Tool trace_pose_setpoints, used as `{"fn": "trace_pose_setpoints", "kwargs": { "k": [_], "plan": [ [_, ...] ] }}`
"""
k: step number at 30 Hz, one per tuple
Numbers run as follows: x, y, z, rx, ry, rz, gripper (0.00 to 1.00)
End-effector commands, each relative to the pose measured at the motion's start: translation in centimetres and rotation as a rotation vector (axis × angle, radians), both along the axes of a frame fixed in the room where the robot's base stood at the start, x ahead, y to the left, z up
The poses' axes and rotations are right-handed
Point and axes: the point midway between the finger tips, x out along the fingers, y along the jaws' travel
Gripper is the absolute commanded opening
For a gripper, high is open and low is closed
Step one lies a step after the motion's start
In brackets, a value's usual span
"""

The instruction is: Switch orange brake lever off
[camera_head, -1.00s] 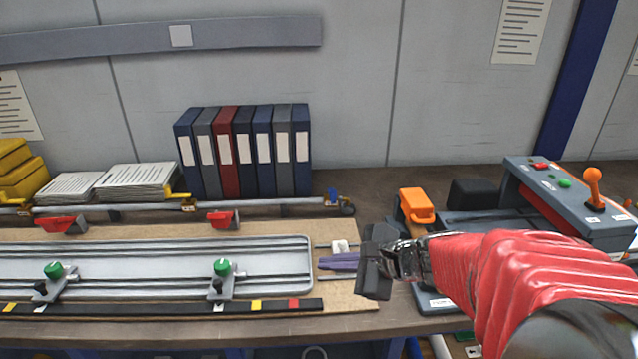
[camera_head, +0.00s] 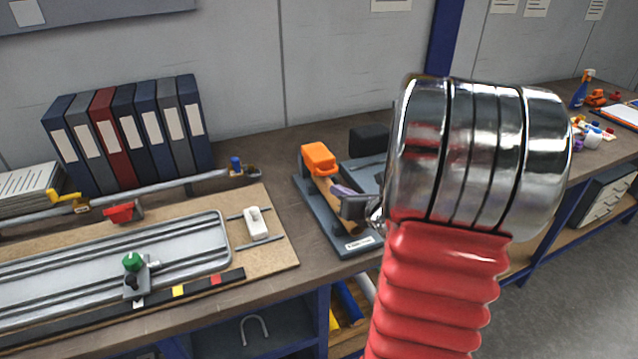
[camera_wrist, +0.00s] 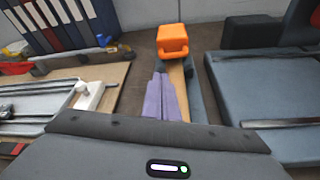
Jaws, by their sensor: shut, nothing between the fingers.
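A blocky orange lever head (camera_head: 318,158) stands at the far end of a tan bar on a grey base (camera_head: 358,244) in the head view. In the wrist view the orange head (camera_wrist: 172,40) is at the upper middle, just beyond my fingertips. My gripper (camera_head: 338,190) has purple fingers, shut and empty. In the wrist view my gripper (camera_wrist: 161,76) lies over the tan bar (camera_wrist: 180,85), pointing toward the orange head. A small gap shows between the tips and the head there. Whether the fingers touch the bar, I cannot tell.
A board with a metal rail plate (camera_head: 185,250) and a white switch (camera_head: 256,223) lies to the left. Binders (camera_head: 130,135) stand behind it. A black block (camera_head: 370,139) is right of the orange head. My arm hides much of the right side.

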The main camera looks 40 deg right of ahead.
Motion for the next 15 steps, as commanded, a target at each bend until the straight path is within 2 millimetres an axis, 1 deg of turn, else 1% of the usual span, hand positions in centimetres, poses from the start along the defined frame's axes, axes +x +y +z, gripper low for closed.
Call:
{"fn": "trace_pose_setpoints", "kwargs": {
  "k": [8, 11, 15],
  "plan": [
    [0.5, 0.0, -0.2, -0.001, 0.002, 0.003, 0.0],
    [1.3, -0.2, -0.4, -0.002, 0.001, 0.003, 0.0],
    [2.8, -0.4, -1.0, -0.001, 0.001, 0.004, 0.0]
  ]
}}
